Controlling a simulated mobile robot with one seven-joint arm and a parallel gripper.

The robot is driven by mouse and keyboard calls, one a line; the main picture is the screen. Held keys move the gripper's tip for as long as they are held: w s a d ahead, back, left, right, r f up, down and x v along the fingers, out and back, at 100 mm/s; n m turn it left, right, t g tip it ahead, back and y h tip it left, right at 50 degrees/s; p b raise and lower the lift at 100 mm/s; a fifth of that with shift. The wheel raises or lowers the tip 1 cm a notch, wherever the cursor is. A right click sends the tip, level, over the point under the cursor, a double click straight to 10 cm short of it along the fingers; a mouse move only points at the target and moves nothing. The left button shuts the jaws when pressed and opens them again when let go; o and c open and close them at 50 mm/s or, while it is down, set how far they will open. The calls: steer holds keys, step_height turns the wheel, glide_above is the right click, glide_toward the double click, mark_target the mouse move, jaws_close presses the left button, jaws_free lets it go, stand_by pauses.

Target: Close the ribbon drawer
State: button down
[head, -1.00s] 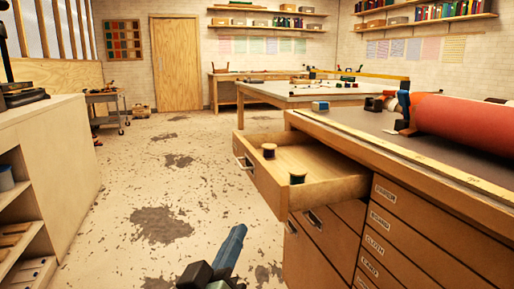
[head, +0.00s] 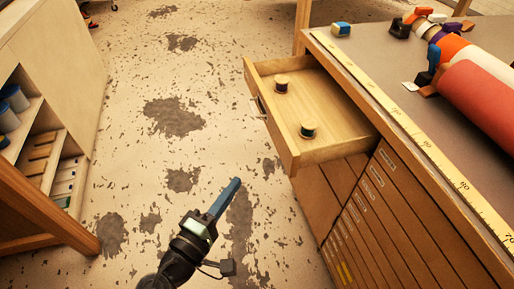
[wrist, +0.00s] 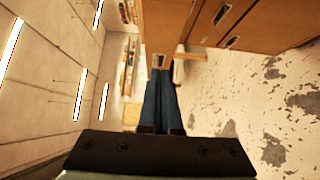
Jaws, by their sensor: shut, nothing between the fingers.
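One drawer (head: 335,100) at the top of the wooden cabinet stands pulled out to the left, with two small spools (head: 281,84) (head: 308,130) inside. Its handle (head: 258,106) is on the left front face. I cannot read a label on this drawer. My gripper (head: 236,183) is below and left of the drawer in the head view, out over the floor and apart from it. The blue fingers (wrist: 161,74) are together and empty in the wrist view, with wooden fronts with handles (wrist: 185,22) beyond them.
The cabinet's lower drawers (head: 375,225) look shut. Its top holds a yellow ruler (head: 410,130), a red roll (head: 480,100) and small tools. A shelf unit (head: 40,130) stands left and a wooden edge (head: 45,215) is at lower left. The stained floor between is clear.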

glide_toward(280, 143)
steer(key=w+a, duration=0.1)
steer(key=w, duration=0.3)
steer(key=d, duration=0.1)
steer(key=w+d, duration=0.1)
steer(key=d, duration=0.1)
steer(key=shift+w+f, duration=0.1)
steer(key=shift+w, duration=0.05)
steer(key=shift+w+d, duration=0.15)
steer(key=shift+d, duration=0.1)
